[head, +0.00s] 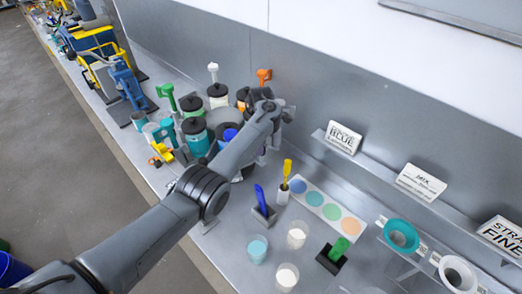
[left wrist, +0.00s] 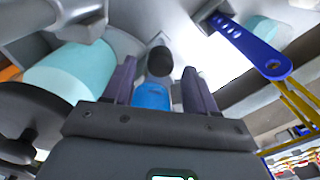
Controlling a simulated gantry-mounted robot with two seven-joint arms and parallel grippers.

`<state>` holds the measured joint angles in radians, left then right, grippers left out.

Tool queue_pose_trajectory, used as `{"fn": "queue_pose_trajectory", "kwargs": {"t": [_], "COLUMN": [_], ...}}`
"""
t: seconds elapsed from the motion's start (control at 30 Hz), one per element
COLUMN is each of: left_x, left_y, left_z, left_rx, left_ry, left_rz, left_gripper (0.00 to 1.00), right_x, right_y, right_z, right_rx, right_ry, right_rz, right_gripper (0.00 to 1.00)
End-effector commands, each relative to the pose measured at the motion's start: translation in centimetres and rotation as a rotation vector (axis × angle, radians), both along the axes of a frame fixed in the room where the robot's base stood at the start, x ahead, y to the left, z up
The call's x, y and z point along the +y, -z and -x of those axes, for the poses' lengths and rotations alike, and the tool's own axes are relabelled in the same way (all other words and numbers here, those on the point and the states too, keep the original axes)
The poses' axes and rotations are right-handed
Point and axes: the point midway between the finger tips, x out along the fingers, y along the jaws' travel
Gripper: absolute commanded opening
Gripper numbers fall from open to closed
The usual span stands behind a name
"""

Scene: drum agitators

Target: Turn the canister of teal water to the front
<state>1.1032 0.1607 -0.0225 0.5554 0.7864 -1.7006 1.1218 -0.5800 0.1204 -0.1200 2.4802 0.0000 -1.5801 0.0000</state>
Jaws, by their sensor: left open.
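The canister of teal water (head: 196,138) has a black lid and stands in a cluster of canisters around a grey hub in the head view. A pale teal cylinder (left wrist: 70,72), likely this canister, lies left of my fingers in the left wrist view. My left gripper (left wrist: 160,78) is open. Between its fingers, in line of sight, is a blue piece (left wrist: 151,96) with a black knob (left wrist: 159,61); I cannot tell whether they touch. In the head view my left arm reaches over the right side of the cluster and hides part of it. My right gripper is out of view.
A white canister (head: 218,96) and a green-handled tool (head: 166,95) stand near the cluster. Blue (head: 262,200) and yellow (head: 286,172) tools, cups (head: 297,235) and a color-dot card (head: 325,207) stand to the right. Sign cards line the rear shelf (head: 385,172).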

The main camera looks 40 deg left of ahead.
Motion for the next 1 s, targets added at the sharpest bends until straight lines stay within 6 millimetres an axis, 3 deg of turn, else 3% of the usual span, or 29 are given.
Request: {"fn": "queue_pose_trajectory", "kwargs": {"t": [0.1, 0.3, 0.83, 1.0], "left_x": [0.0, 0.0, 0.0, 0.0], "left_y": [-1.9, -3.8, -4.2, -5.6], "left_z": [0.0, 0.0, 0.0, 0.0], "left_rx": [-0.003, -0.001, 0.0, 0.0], "left_ry": [-0.001, -0.001, -0.001, -0.001], "left_rz": [-0.001, 0.0, 0.001, 0.001], "left_gripper": [0.57, 0.57, 0.57, 0.57], "right_x": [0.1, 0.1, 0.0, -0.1], "right_y": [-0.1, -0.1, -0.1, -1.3], "right_z": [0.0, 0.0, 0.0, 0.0], "right_rx": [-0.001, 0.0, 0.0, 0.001], "right_ry": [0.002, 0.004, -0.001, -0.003], "right_rz": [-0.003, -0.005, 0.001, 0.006], "right_gripper": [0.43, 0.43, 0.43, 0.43]}}
